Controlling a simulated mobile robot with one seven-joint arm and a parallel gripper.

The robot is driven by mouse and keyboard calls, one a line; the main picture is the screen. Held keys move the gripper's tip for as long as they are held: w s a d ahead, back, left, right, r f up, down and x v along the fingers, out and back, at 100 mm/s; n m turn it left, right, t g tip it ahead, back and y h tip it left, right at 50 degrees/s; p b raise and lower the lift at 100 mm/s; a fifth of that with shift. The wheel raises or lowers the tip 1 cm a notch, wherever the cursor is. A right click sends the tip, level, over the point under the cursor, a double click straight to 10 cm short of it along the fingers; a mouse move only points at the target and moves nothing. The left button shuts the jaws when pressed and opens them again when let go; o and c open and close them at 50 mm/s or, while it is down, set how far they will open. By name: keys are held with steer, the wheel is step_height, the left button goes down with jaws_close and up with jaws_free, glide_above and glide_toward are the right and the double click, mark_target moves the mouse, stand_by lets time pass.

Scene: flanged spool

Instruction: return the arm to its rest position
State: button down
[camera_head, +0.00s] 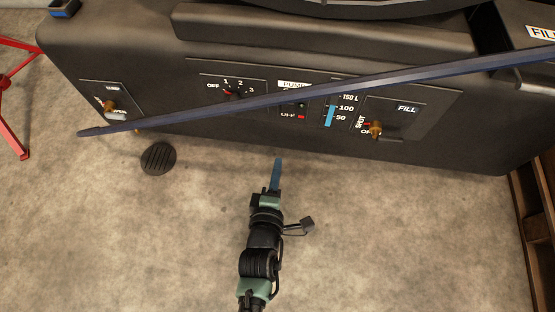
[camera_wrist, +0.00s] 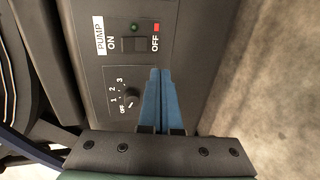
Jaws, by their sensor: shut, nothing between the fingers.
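My gripper (camera_head: 278,162) is over the concrete floor, in front of the black machine (camera_head: 470,135), with its fingers pointing towards the machine's front panel. In the wrist view its blue fingers (camera_wrist: 160,75) are together, with nothing between them. There they overlap the panel's lower edge, beside a rotary dial (camera_wrist: 131,97) marked OFF, 1, 2, 3 and a pump switch (camera_wrist: 134,44). I cannot tell whether the fingertips touch the panel; in the head view they look apart from it. My arm runs down from the gripper to the bottom of the head view.
A long dark blue bar (camera_head: 230,107) crosses the head view in front of the panel. Brass valve handles stand at the left (camera_head: 109,106) and right (camera_head: 376,128). A round black grate (camera_head: 158,158) lies on the floor. Red legs (camera_head: 12,125) stand at left. The floor around my arm is clear.

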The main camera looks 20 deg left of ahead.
stand_by(0.3)
steer(key=w+d+r+m+t+h+p, duration=0.15)
steer(key=w+r+m, duration=0.25)
steer(key=r, duration=0.9)
steer(key=w+d+r+m+t+p, duration=0.2)
steer(key=w+d+r+m+t, duration=0.15)
steer(key=r, duration=1.05)
steer(key=w+d+r+m+t+h+p, duration=0.1)
steer(key=w+d+r+m+t+p, duration=0.3)
steer(key=r, duration=0.9)
steer(key=s+d+r+m+t+h+p, duration=0.1)
steer(key=s+d+r+m+p, duration=0.3)
steer(key=r, duration=0.9)
steer(key=s+a+r+m+t+b, duration=0.1)
steer(key=s+r+m+t, duration=0.15)
steer(key=s+r, duration=0.7)
steer(key=s+d+r+m+t+h+p, duration=0.1)
steer(key=d+r+m+p, duration=0.15)
steer(key=r, duration=1.45)
step_height(320, 180, up, 35)
steer(key=a+p, duration=0.1)
steer(key=p, duration=3.3)
steer(key=shift+w+f+m+p, duration=0.15)
steer(key=shift+w+m+p, duration=0.15)
steer(key=shift+m+p, duration=0.05)
